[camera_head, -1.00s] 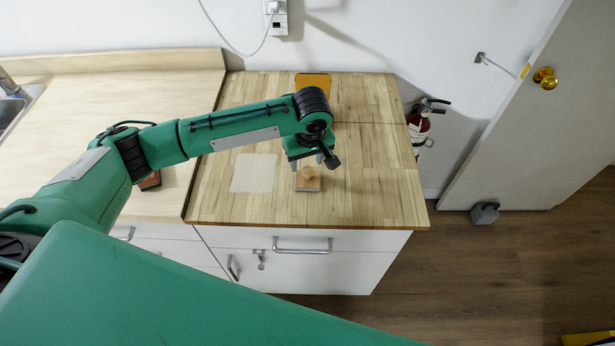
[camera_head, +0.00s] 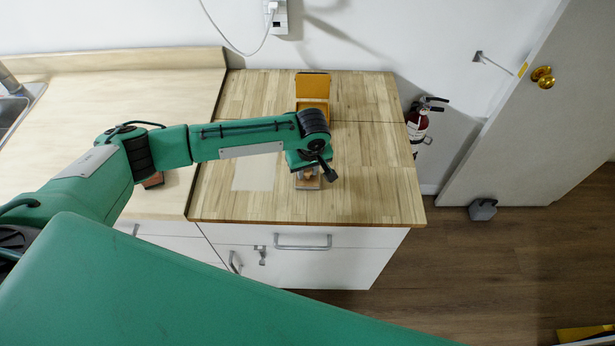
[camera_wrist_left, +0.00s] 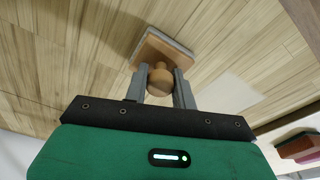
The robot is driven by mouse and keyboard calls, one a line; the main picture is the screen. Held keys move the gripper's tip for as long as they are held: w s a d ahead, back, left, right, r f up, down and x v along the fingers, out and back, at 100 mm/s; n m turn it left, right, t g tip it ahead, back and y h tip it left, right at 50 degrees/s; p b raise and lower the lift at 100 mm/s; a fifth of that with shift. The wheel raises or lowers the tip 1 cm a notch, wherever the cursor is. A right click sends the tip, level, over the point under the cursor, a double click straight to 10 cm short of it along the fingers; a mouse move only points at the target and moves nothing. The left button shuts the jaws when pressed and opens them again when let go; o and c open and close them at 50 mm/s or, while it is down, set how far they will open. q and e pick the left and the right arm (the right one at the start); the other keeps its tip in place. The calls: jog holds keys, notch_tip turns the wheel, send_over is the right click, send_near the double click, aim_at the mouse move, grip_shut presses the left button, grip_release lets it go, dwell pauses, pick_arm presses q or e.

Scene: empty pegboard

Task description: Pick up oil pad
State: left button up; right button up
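The oil pad is a wooden block with a round knob and a grey underside. It rests on the butcher-block counter (camera_head: 375,190). In the left wrist view the pad (camera_wrist_left: 160,47) shows with its knob (camera_wrist_left: 160,80) between the two grey fingers of my left gripper (camera_wrist_left: 160,84). The fingers are apart, one on each side of the knob; contact is not clear. In the head view the pad (camera_head: 307,183) is partly hidden below my left wrist. My right gripper is not in view.
A yellow-orange open box (camera_head: 313,86) stands at the back of the counter. A pale sheet (camera_head: 254,172) lies left of the pad. A reddish-brown block (camera_head: 153,180) lies on the left counter. The right side of the wooden counter is clear.

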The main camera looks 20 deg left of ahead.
pick_arm(q)
jog(key=shift+r, duration=0.15)
notch_tip(320, 180, up, 20)
jog(key=b, duration=0.4)
jog(key=shift+o, duration=0.9)
jog(key=shift+c, duration=0.4)
